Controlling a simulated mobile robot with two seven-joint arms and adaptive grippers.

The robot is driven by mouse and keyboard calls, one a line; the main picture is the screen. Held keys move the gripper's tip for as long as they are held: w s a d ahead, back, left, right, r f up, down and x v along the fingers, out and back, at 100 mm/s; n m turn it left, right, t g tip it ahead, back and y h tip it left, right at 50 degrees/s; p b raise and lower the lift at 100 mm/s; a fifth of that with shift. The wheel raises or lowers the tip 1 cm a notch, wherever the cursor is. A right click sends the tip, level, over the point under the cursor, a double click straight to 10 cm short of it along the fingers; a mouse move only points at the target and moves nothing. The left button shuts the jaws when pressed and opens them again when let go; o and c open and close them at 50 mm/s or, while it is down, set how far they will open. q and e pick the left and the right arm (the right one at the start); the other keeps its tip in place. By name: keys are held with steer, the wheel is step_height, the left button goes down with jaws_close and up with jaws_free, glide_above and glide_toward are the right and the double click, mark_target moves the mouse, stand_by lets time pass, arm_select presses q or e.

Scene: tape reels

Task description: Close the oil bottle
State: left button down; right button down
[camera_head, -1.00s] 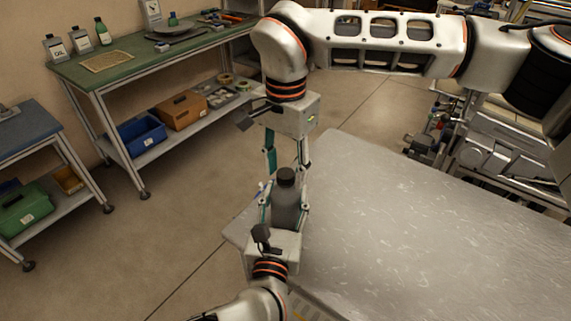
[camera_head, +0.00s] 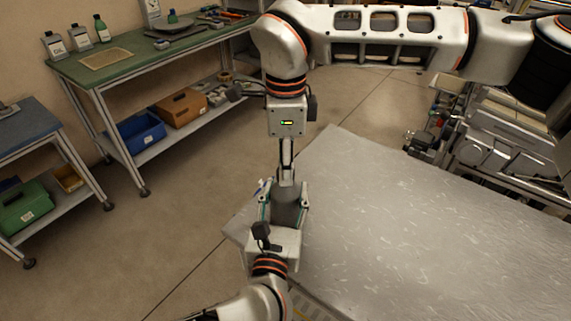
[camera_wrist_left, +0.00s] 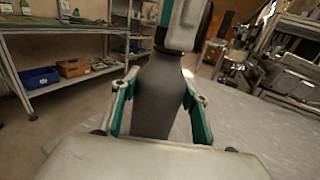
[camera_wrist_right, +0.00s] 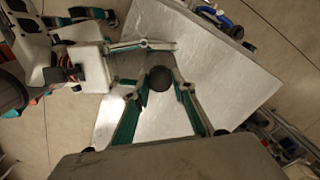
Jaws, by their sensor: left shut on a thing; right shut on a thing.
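The dark grey oil bottle (camera_head: 287,214) stands upright at the near left edge of the grey table. My left gripper (camera_head: 285,207) is shut on its body, one finger on each side. The bottle's body also shows in the left wrist view (camera_wrist_left: 158,95). My right gripper (camera_head: 287,180) points down from above and is shut on the black cap at the bottle's top. In the right wrist view the round cap (camera_wrist_right: 160,78) sits between the right fingertips. The fingers hide the cap in the head view, so how it seats on the neck cannot be told.
The grey table (camera_head: 400,220) is clear to the right of the bottle. A green workbench (camera_head: 130,60) with bottles and a scale stands at the back left, with a blue bin (camera_head: 140,133) on its lower shelf. Machinery (camera_head: 490,140) stands at the right.

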steer(key=m, duration=0.5)
steer(key=shift+m, duration=0.3)
steer(key=m, duration=1.5)
steer(key=shift+f, duration=0.1)
steer(key=c, duration=1.6)
jaws_free()
step_height(320, 180, up, 12)
steer(key=shift+r, duration=0.1)
